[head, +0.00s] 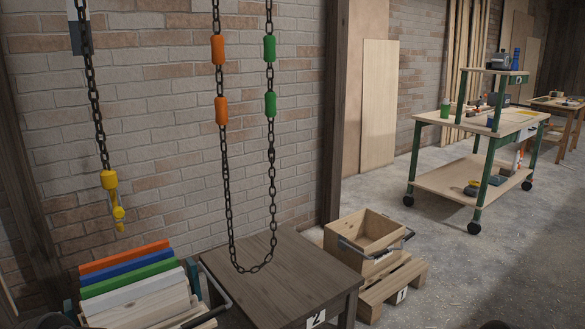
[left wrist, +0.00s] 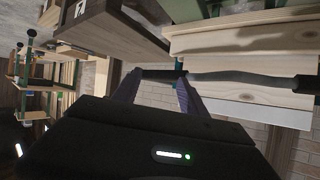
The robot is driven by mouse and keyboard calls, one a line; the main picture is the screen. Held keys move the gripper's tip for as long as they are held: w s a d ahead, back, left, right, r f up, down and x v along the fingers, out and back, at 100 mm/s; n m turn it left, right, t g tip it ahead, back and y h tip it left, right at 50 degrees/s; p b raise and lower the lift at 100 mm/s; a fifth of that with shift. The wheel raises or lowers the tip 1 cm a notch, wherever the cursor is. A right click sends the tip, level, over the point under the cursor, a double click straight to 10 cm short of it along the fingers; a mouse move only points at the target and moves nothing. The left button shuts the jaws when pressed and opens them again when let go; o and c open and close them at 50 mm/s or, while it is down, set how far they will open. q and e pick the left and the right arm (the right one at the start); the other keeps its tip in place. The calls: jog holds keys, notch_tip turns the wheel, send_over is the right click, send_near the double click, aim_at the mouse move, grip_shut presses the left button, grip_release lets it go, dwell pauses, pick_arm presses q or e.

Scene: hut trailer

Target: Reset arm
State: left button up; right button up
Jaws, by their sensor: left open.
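In the left wrist view my left gripper (left wrist: 158,84) is open. Its two fingertips are beside the dark bar handle (left wrist: 240,77) of a wooden crate (left wrist: 240,45); I cannot tell whether they touch it. The head view shows a crate of coloured boards (head: 135,280) at the lower left, with orange, blue, green and white edges and a dark handle (head: 219,288) at its right. My left gripper cannot be made out in the head view. My right gripper is not in view.
Chains (head: 228,190) with orange and green sleeves hang over a dark wooden table (head: 290,262) marked 2. A yellow hook (head: 113,200) hangs above the boards. An empty wooden box (head: 365,235) stands on a pallet marked 1. A green-legged cart (head: 480,150) stands farther right; floor between is clear.

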pick_arm(q)
jog(key=s+d+n+g+h+p, duration=0.1)
jog(key=s+d+g+p, duration=0.3)
jog(key=s, duration=0.9)
jog(key=s+d+g+h+p, duration=0.2)
jog(key=s+d+g+p, duration=0.2)
jog(key=s+d, duration=0.5)
jog(key=s+d+n+g+h+p, duration=0.1)
jog(key=s+d+g+p, duration=0.2)
jog(key=s, duration=1.5)
jog(key=d+p, duration=0.4)
jog(key=shift+r+n+g, duration=0.3)
jog(key=shift+r+g, duration=0.1)
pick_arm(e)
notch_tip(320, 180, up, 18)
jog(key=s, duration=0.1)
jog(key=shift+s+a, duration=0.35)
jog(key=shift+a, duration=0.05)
